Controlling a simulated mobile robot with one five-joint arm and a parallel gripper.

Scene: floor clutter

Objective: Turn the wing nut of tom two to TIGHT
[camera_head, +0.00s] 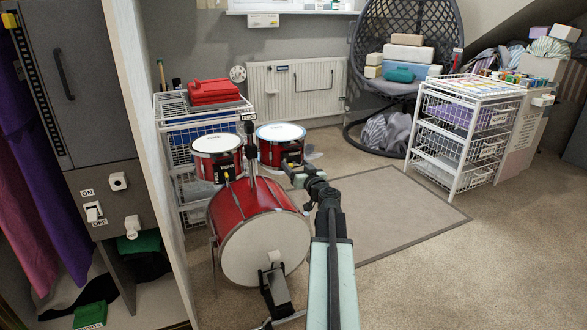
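A red drum kit stands left of centre, with a bass drum (240,250) and two toms above it. The left tom (217,143) has a small plate below its head that reads TIGHT. The right tom (281,132) stands a little further back; I cannot read which is tom two. A dark post (251,160) with a small label on top rises between the toms. My arm reaches up from the bottom, and my gripper (292,161) is at the near right side of the right tom. Its fingers are too small and dark to judge, and the wing nut there is not distinguishable.
A pedal (276,290) stands before the bass drum. A cabinet wall (135,90) edges the left. A flat mat (400,212) and open carpet lie right, before a drawer trolley (459,140).

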